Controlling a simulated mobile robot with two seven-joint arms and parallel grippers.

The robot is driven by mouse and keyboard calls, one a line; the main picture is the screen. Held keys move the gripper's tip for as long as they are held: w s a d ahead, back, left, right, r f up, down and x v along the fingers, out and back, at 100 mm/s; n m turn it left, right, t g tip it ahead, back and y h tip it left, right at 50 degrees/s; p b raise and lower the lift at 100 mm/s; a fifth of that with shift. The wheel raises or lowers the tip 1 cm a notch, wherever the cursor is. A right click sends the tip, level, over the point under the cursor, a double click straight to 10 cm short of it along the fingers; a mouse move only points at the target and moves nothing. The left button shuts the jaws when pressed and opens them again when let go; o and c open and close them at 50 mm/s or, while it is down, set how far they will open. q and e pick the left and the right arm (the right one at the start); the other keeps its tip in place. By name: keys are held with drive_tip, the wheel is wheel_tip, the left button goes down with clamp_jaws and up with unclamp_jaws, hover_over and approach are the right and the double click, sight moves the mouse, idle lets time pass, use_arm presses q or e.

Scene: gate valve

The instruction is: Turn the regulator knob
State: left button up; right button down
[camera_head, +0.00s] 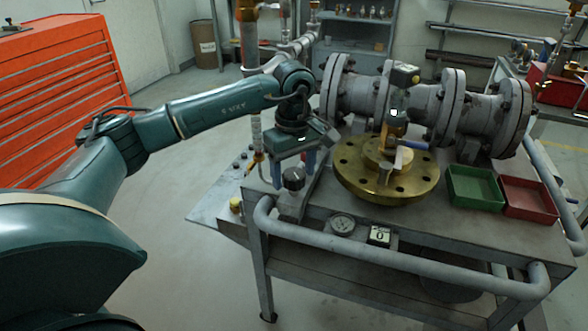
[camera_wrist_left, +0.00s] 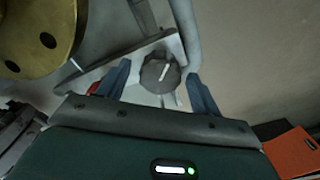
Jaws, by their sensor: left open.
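The regulator knob (camera_head: 293,178) is a dark grey faceted knob with a pale pointer line, on a grey bracket at the left end of the cart. In the left wrist view the knob (camera_wrist_left: 160,74) sits between the two blue fingers, with a gap on each side. My left gripper (camera_head: 293,172) is open above and around the knob, pointing down; its fingers (camera_wrist_left: 158,84) do not appear to touch it. My right gripper is not in view.
A brass flange (camera_head: 386,180) stands right of the knob, before the grey pipe valve (camera_head: 430,105). A grey rail (camera_head: 400,262) runs along the cart's front. Green (camera_head: 474,186) and red (camera_head: 527,199) trays lie at right. A gauge (camera_head: 342,224) is near the rail.

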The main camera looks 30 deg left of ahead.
sight(294, 172)
use_arm(q)
wheel_tip(294, 172, up, 13)
drive_tip(key=shift+p, duration=0.45)
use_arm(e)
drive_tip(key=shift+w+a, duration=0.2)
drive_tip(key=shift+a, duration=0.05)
use_arm(q)
drive_tip(key=shift+r, duration=0.1)
